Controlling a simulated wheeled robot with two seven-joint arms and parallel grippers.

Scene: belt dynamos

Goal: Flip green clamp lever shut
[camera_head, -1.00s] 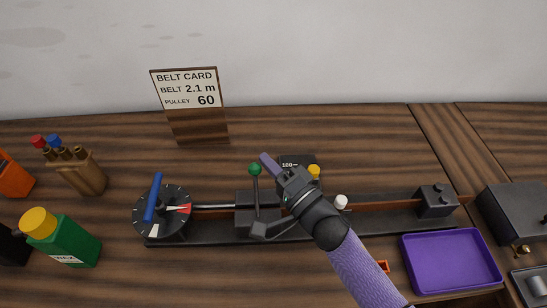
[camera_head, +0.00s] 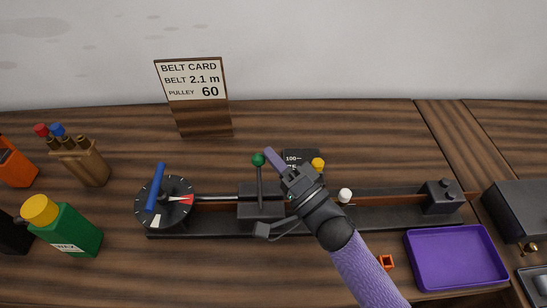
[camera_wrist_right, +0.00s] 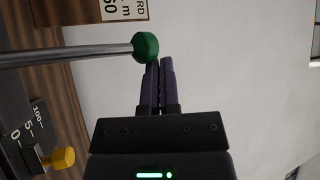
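The clamp lever is a thin grey rod with a round green knob (camera_head: 258,159). It stands about upright from the dark carriage block (camera_head: 262,204) on the rail. My right gripper (camera_head: 271,154) is just right of the knob. In the right wrist view its two purple fingers (camera_wrist_right: 160,62) are nearly together, with nothing between them. The green knob (camera_wrist_right: 145,47) shows at the left of the fingertips there, its rod running left. I cannot tell whether the fingertips touch it. My left gripper is not in view.
A dial with a blue handle (camera_head: 155,187) sits at the rail's left end. A yellow knob (camera_head: 318,164) and a white knob (camera_head: 345,195) are near my right wrist. A purple tray (camera_head: 456,258) lies front right. The belt card (camera_head: 192,80) stands behind, with bare table around it.

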